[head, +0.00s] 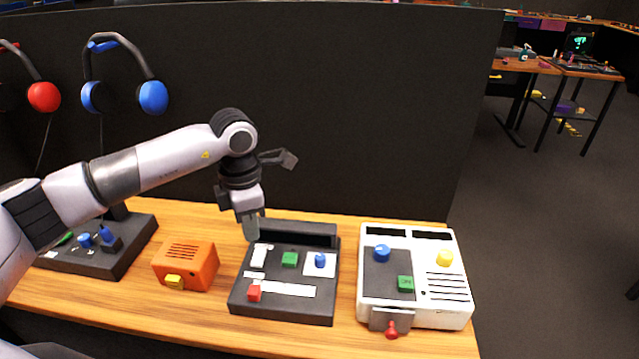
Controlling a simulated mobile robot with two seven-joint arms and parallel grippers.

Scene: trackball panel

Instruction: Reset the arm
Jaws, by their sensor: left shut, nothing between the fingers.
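My left arm comes in from the left, and its gripper (251,228) points down at the back left of a black panel (283,311). The left gripper is shut and empty. I cannot tell whether its tips touch the panel. The black panel has a white switch (259,255), a green button (289,259), a blue ball or knob (320,260) on a white plate, and a red slider knob (254,293) at the left of a white strip. My right gripper is not in view.
An orange box (187,262) with a yellow button stands left of the panel. A white console (440,313) with knobs stands right. Another dark panel (107,262) is at far left, partly behind my arm. A black partition (360,110) rises behind the wooden table (150,309).

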